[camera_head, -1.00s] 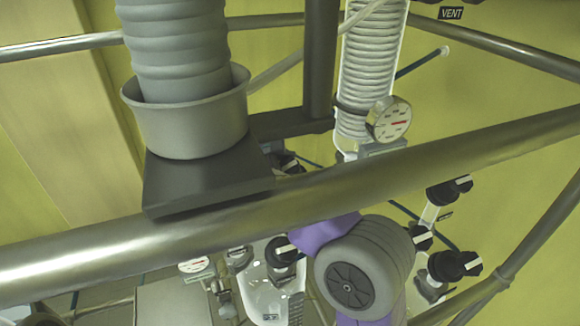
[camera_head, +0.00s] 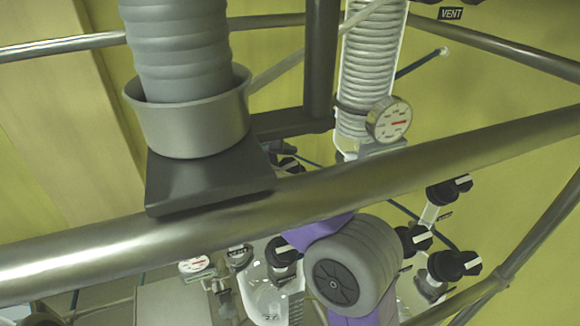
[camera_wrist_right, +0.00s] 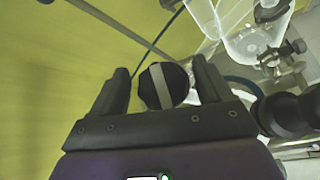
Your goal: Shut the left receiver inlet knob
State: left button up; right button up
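In the right wrist view, a round black knob (camera_wrist_right: 165,85) with a pale stripe faces the camera. My right gripper (camera_wrist_right: 160,66) is open, with one finger on each side of this knob and a gap showing to the left finger. In the head view, my right wrist (camera_head: 352,268) shows purple and grey below the big rail; its fingers cannot be made out. A black knob (camera_head: 282,252) on the left glass vessel (camera_head: 268,292) is just left of my wrist, partly covered. I cannot tell for certain which head-view knob the wrist view shows. My left gripper is not in view.
A thick metal rail (camera_head: 330,195) crosses in front of the glassware. More black knobs (camera_head: 455,265) stand right of my wrist. A second black fitting (camera_wrist_right: 285,112) is close beside the right finger.

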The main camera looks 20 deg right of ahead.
jog(key=shift+f, duration=0.1)
jog(key=v, duration=0.7)
jog(key=shift+a, duration=0.3)
